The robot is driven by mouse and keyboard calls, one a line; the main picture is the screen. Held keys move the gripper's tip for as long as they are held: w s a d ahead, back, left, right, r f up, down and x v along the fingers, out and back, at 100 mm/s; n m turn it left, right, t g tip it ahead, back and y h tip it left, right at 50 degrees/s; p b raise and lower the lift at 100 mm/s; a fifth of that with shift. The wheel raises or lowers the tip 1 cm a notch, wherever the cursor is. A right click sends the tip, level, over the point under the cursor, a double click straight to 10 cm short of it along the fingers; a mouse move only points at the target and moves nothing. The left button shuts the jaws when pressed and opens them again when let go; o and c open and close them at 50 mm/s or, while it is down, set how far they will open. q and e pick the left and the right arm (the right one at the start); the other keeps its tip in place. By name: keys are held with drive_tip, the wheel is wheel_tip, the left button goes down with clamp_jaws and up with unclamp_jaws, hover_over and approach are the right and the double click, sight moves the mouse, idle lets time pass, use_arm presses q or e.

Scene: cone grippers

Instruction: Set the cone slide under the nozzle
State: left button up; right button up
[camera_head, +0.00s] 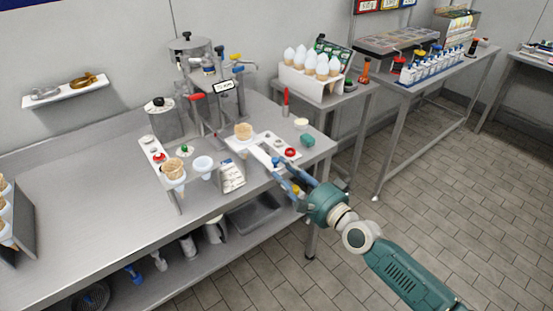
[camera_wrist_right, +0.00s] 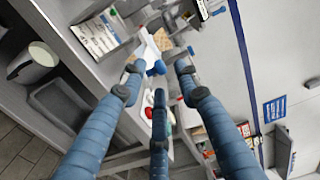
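The cone slide (camera_head: 261,156) is a pale strip on the bench, with a blue knob (camera_head: 276,162) at its near end. A brown cone (camera_head: 243,130) stands upright near its far end. The steel dispenser (camera_head: 190,60) stands behind, up and left of the cone; its nozzle is too small to make out clearly. My right gripper (camera_head: 284,172) reaches in at the knob end. In the right wrist view its blue fingers (camera_wrist_right: 157,82) are spread, with the blue knob (camera_wrist_right: 156,69) just beyond or between the tips; contact cannot be told. My left gripper is not in view.
Left of the slide stand a cone in a white holder (camera_head: 174,170), a white cup (camera_head: 203,165) and a printed card (camera_head: 232,176). A red button (camera_head: 290,153) and teal block (camera_head: 307,140) lie close right of the gripper.

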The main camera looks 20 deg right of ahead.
sight(275, 159)
drive_tip(key=x, duration=0.4)
drive_tip(key=shift+w, duration=0.2)
drive_tip(key=shift+w+a+f, duration=0.1)
drive_tip(key=shift+w+a, duration=0.05)
drive_tip(key=shift+w, duration=0.3)
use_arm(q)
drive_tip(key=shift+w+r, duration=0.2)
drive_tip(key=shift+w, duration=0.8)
use_arm(e)
drive_tip(key=c, duration=0.8)
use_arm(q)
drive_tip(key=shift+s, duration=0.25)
use_arm(e)
clamp_jaws()
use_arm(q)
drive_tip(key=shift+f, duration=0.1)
